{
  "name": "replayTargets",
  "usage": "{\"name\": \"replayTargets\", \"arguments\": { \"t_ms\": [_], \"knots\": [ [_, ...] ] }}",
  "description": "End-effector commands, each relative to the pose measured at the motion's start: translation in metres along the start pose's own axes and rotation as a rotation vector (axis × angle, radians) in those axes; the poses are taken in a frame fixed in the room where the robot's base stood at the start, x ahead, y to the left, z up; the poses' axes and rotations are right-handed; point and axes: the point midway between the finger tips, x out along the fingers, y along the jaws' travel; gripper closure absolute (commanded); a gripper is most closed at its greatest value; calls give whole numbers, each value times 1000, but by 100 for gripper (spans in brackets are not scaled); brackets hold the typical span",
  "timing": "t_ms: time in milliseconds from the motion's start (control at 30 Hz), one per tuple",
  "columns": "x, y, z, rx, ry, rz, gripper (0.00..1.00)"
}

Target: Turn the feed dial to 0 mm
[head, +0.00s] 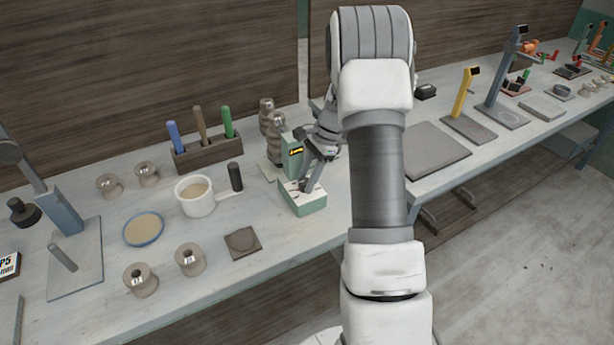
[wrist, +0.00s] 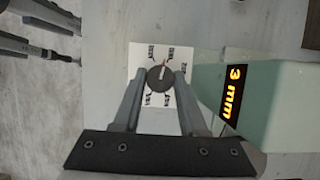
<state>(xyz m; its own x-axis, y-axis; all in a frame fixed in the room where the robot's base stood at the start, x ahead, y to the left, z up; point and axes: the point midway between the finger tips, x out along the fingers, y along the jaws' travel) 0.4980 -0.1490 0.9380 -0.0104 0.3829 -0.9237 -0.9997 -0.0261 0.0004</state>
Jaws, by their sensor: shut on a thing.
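The feed dial (wrist: 160,79) is a dark round knob with a pale pointer line, set on a white plate with several black labels around it. The labels are too small to read. My gripper (wrist: 160,80) is shut on the dial, one finger on each side. A display (wrist: 234,93) beside it glows "3 mm" in orange. In the head view the pale green machine (head: 304,199) carries this display (head: 296,151). My gripper (head: 315,170) reaches down to it there and hides the dial.
A white mug (head: 195,198), a dark cylinder (head: 235,177) and a rack of coloured handles (head: 207,155) stand left of the machine. Stacked spools (head: 273,135) stand close behind it. A flat grey slab (head: 432,148) lies to the right, beyond my arm.

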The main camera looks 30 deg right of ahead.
Motion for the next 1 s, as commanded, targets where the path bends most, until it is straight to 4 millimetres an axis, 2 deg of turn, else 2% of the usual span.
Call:
{"name": "replayTargets", "arguments": {
  "t_ms": [300, 733, 767, 900, 1000],
  "knots": [
    [0, -1, 0, -74, 1, 30, 100],
    [0, -1, 0, -81, 1, 31, 100],
    [0, -1, 0, -80, 1, 31, 53],
    [0, -1, 0, -80, 1, 32, 28],
    [0, -1, 0, -79, 1, 32, 28]
  ]
}}
